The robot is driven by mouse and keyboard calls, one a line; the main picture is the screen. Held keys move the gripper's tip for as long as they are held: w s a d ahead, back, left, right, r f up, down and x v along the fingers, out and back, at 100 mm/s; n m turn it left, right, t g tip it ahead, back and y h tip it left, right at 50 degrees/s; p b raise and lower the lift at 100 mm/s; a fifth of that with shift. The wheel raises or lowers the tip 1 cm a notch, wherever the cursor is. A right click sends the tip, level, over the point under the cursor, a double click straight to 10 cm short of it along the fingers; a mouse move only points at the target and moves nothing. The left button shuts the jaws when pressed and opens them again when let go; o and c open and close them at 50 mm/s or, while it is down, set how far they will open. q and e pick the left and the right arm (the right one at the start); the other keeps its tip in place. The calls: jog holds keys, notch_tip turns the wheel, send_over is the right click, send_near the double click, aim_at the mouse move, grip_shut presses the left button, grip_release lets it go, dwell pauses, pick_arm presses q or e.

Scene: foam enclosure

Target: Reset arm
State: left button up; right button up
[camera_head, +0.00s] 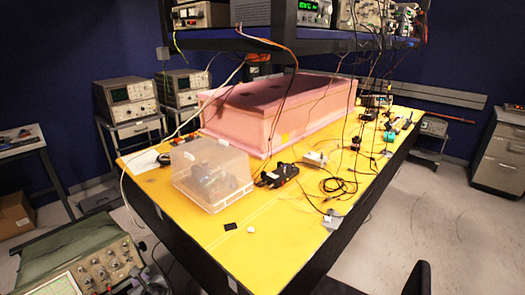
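Neither of my grippers and no part of my arms can be made out in the head view. A pink foam enclosure (235,128) sits on the back part of a yellow table (284,232). Its top is closed apart from some dark spots or openings. The inside of the enclosure is hidden.
A clear plastic box (212,174) with dark contents stands at the table's front left. A black device (276,176) and loose cables lie beside it. Cables hang from a shelf (266,40) above. An oscilloscope (85,262) stands at lower left. Floor at right is mostly open.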

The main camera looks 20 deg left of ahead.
pick_arm(q)
jog(key=s+d+f+m+g+h, duration=0.1)
jog(key=s+d+f+h, duration=0.1)
jog(key=s+d+f, duration=0.5)
jog(key=s+d+f+g+h, duration=0.1)
jog(key=s+d+f, duration=0.4)
jog(key=f, duration=0.4)
jog(key=s+d+f+n+g+h, duration=0.15)
jog(key=s+d+h, duration=0.25)
jog(key=s+d, duration=0.55)
jog(key=s+d+f+n+g+h, duration=0.1)
jog(key=s+d+n+h, duration=0.35)
jog(key=d, duration=0.75)
jog(key=a+r+n+t+p, duration=0.1)
jog(key=r+n+p, duration=0.7)
jog(key=r+p, duration=0.9)
jog(key=s+a+r+n+t+p, duration=0.1)
jog(key=a+r+n+p, duration=0.3)
jog(key=r+p, duration=1.4)
notch_tip(320, 180, up, 14)
jog(key=n, duration=0.4)
jog(key=shift+s+n, duration=0.3)
jog(key=shift+n, duration=0.1)
